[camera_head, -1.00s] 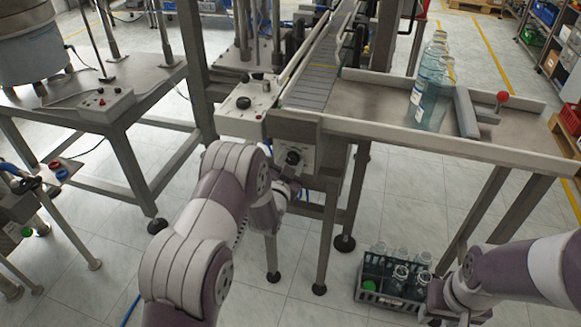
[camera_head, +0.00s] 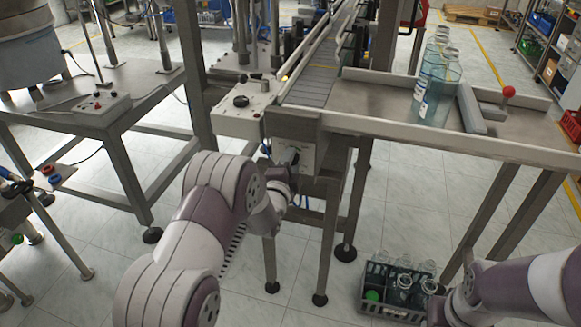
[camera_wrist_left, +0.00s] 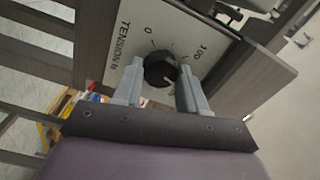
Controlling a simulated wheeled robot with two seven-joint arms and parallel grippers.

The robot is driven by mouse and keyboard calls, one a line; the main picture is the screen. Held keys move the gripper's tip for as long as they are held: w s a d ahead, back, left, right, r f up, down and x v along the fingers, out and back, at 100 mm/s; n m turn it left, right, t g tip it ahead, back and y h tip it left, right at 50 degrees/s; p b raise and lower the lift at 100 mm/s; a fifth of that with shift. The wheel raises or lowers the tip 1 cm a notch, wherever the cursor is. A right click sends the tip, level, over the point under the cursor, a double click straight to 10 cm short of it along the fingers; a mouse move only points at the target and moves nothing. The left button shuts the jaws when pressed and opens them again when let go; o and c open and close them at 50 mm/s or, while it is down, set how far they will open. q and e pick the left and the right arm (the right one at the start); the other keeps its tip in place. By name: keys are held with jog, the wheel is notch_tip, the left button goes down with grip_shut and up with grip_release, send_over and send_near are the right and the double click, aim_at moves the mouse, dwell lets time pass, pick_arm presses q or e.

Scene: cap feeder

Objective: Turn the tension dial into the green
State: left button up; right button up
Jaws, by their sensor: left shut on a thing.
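The tension dial (camera_wrist_left: 160,70) is a black round knob on a white plate (camera_wrist_left: 126,62) marked "TENSION N", with 0 and 100 on its scale. My left gripper (camera_wrist_left: 160,88) has one finger on either side of the knob and is shut on it. In the head view the left gripper (camera_head: 287,165) is at the plate on the conveyor's front end, and the arm hides most of the knob. I cannot make out a green zone or read the pointer clearly. My right gripper (camera_head: 438,308) is low at the right, beside the bottle crate, its fingers unclear.
The crate (camera_head: 388,308) of bottles is on the floor. Clear bottles (camera_head: 428,95) stand on the side table (camera_head: 370,100), near a red-knobbed lever (camera_head: 508,92). A control box (camera_head: 245,105) is above the dial. Conveyor legs (camera_head: 328,240) are close below my left gripper.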

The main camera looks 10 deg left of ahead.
pick_arm(q)
jog(key=shift+f+m+b, duration=0.1)
jog(key=shift+m+b, duration=0.3)
jog(key=shift+m, duration=0.7)
jog(key=o, duration=1.1)
jog(key=shift+c, duration=0.2)
jog(key=s, duration=1.2)
jog(key=shift+s+a, duration=0.15)
jog(key=shift+s, duration=0.2)
